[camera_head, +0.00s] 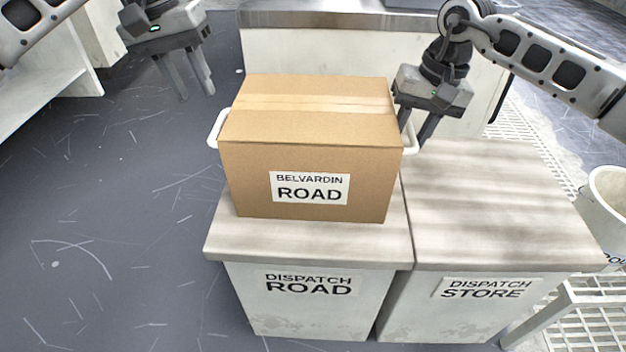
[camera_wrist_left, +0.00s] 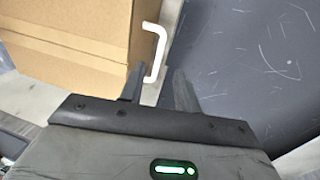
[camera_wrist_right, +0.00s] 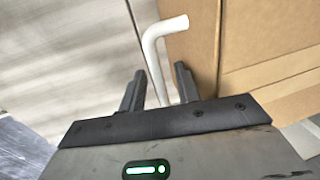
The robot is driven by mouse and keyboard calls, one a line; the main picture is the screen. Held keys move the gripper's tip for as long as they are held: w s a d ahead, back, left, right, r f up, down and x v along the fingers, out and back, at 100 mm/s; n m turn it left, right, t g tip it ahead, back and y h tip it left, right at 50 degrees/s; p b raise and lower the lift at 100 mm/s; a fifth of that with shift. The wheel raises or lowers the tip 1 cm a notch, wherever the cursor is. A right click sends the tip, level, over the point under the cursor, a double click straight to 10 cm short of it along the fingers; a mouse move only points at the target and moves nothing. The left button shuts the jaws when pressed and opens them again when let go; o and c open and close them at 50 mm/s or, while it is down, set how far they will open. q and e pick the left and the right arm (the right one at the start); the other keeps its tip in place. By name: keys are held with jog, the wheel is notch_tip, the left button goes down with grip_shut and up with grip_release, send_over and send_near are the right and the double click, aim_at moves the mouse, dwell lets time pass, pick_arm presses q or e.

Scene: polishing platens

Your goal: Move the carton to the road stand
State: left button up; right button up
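The brown carton (camera_head: 310,165), labelled BELVARDIN ROAD, rests upright on the stand labelled DISPATCH ROAD (camera_head: 315,246). A white handle (camera_head: 216,128) sticks out of its left side and another (camera_head: 410,132) out of its right side. My left gripper (camera_head: 197,95) is open and empty, up and left of the left handle and apart from the carton. In the left wrist view that handle (camera_wrist_left: 159,45) appears beyond the fingers. My right gripper (camera_head: 418,130) is open close beside the carton; in the right wrist view the right handle (camera_wrist_right: 155,60) shows between its fingers. Contact cannot be told.
The stand labelled DISPATCH STORE (camera_head: 490,220) adjoins on the right, its top bare. A white bucket (camera_head: 608,205) stands at the right edge. A counter (camera_head: 340,20) is behind the carton. Dark floor on the left is open.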

jog(key=shift+r, duration=0.15)
pick_arm(q)
jog(key=shift+a+r, duration=0.2)
jog(key=shift+r, duration=0.95)
pick_arm(e)
notch_tip(320, 180, up, 12)
jog(key=d, duration=0.2)
jog(key=shift+d+f, duration=0.2)
jog(key=shift+f, duration=0.05)
jog(key=shift+s, duration=0.15)
